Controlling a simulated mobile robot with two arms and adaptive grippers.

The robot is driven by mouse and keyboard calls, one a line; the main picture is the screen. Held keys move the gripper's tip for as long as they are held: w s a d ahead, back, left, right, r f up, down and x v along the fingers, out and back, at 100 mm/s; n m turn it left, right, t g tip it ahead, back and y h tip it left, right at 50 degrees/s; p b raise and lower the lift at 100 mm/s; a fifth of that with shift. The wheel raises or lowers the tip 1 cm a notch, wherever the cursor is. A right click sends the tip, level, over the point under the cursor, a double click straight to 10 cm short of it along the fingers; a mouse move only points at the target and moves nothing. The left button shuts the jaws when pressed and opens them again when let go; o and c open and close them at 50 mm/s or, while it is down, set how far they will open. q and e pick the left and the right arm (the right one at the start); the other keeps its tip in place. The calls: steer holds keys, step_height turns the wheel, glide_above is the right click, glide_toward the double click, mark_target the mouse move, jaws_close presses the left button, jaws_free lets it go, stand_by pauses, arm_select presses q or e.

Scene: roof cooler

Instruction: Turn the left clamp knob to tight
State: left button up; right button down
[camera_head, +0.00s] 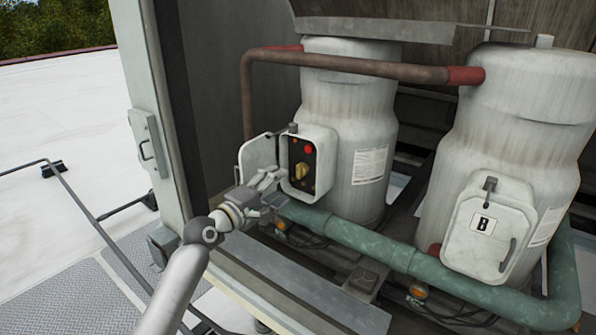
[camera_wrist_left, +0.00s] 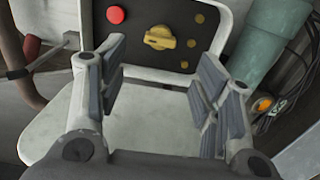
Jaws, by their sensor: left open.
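A yellow knob (camera_head: 301,172) sits on the black panel of an open control box on the left tank; it also shows in the wrist view (camera_wrist_left: 160,38). A red button (camera_head: 309,150) is near it. No label marks any part as a clamp knob. Small orange round parts sit low by the pipe, one at left (camera_head: 281,224) and one at right (camera_head: 418,290); the left one shows in the wrist view (camera_wrist_left: 264,104). My left gripper (camera_head: 272,182) is open in front of the box. In the wrist view its fingers (camera_wrist_left: 163,75) are apart and empty, below the yellow knob.
The box's open door (camera_head: 258,155) is to its left. A green pipe (camera_head: 370,243) runs low across the front. A closed box marked B (camera_head: 484,225) is on the right tank. A brown pipe (camera_head: 345,64) crosses above. A cabinet post (camera_head: 150,100) stands at left.

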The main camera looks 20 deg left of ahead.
mark_target(298, 173)
arm_select(q)
steer(key=p+x, duration=0.1)
steer(key=x, duration=0.8)
steer(key=shift+s+f, duration=0.1)
steer(key=shift+d, duration=0.1)
